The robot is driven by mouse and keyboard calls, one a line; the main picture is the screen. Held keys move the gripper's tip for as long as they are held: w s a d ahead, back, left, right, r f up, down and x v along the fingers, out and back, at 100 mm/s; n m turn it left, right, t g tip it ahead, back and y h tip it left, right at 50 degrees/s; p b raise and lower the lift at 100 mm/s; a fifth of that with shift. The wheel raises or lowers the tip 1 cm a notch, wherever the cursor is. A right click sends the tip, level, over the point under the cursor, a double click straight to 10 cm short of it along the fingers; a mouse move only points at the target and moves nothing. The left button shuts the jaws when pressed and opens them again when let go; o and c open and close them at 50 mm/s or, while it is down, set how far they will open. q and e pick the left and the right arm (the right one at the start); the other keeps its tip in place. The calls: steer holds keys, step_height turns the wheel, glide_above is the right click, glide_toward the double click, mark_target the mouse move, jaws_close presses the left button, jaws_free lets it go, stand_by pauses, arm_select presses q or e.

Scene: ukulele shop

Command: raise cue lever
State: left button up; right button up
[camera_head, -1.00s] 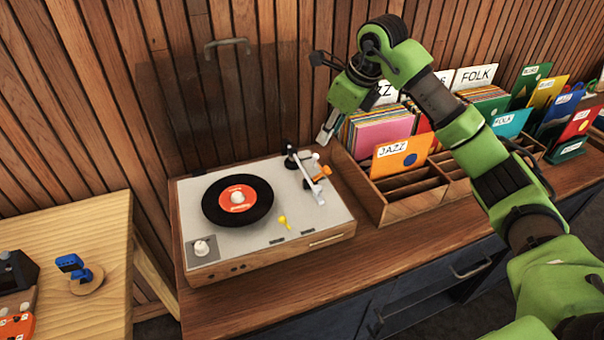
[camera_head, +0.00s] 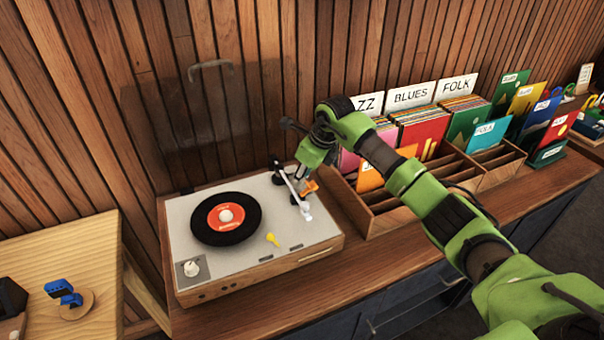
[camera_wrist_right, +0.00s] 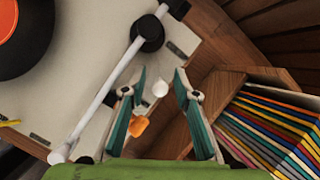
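The turntable (camera_head: 170,217) stands on the wooden cabinet with a black record (camera_head: 205,234) and a white tonearm (camera_head: 289,186). A small orange lever-like piece (camera_head: 311,186) sits beside the tonearm; I take it for the cue lever. My right gripper (camera_head: 299,181) is low over the tonearm side. Contact cannot be told. My left gripper is not in view.
The tonearm runs close to my left finger in the wrist view. A wooden record rack (camera_head: 398,214) with several sleeves stands right of the turntable. A yellow piece (camera_head: 272,239) lies on the deck. A clear lid (camera_head: 200,110) stands raised behind. A light wooden table (camera_head: 95,245) is at left.

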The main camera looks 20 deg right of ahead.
jaws_close()
